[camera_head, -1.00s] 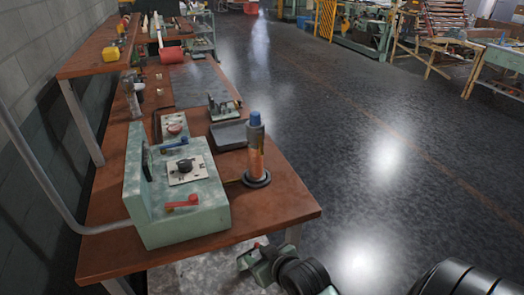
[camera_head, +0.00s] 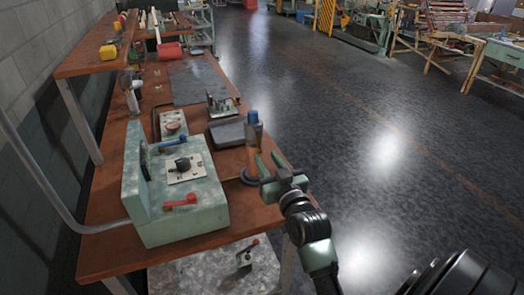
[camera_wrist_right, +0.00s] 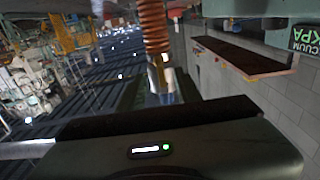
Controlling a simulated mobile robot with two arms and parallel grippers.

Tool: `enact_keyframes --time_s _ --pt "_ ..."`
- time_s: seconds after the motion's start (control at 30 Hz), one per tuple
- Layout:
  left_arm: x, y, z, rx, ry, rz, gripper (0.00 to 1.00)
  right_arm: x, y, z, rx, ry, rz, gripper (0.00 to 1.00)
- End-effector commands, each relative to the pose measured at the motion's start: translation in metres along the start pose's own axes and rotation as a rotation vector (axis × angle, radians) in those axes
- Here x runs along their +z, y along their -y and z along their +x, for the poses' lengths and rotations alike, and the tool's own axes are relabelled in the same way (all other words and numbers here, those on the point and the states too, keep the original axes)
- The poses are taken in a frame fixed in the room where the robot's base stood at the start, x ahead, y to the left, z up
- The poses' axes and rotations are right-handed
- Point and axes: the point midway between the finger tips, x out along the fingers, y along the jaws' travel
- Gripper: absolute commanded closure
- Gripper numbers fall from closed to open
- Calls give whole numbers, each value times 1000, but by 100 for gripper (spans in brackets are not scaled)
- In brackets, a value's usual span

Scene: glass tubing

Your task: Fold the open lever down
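A pale green control box (camera_head: 185,232) stands at the near end of the brown bench. A blue-handled lever (camera_head: 172,144) and a red-handled lever (camera_head: 180,203) lie low across its top, either side of a black knob (camera_head: 183,165). Another small lever with a red tip (camera_head: 247,253) stands tilted up on the grey lower shelf. I cannot tell which one the task means. My right gripper (camera_head: 269,163) is open, fingers pointing up, beside the orange-and-blue cylinder and right of the box. No lever shows between its fingers. My left gripper is not in view.
The orange-and-blue cylinder (camera_head: 254,136) stands upright on the bench's right side, partly hidden by my gripper; an orange coiled part (camera_wrist_right: 152,28) fills the upper middle of the wrist view. The lower shelf (camera_head: 205,273) is mostly clear. Open floor (camera_head: 375,140) lies right.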

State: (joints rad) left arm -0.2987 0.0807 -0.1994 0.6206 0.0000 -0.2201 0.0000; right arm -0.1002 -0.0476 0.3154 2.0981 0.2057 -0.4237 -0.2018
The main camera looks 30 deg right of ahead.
Motion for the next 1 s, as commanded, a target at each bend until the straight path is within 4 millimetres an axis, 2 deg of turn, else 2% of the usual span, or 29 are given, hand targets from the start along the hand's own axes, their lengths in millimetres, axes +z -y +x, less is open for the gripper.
enact_keyframes --time_s 0.1,0.23,0.4,0.6,0.63,0.73,0.77,0.9,1.0 --pt "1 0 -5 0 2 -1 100 -2 0 21 0 0 1 66" --pt "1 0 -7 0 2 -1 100 0 0 35 0 2 -1 66" --pt "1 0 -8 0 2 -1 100 0 0 43 0 2 -1 66" --pt "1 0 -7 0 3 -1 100 1 0 43 -1 3 -1 66" --pt "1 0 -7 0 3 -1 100 1 0 43 -1 3 -1 69" --pt "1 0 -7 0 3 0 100 1 0 43 -1 3 -1 97" --pt "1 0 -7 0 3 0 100 1 0 43 -1 3 -1 100" --pt "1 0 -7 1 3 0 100 1 0 43 -1 2 -1 100" --pt "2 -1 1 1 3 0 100 5 0 44 -1 -12 -2 100"
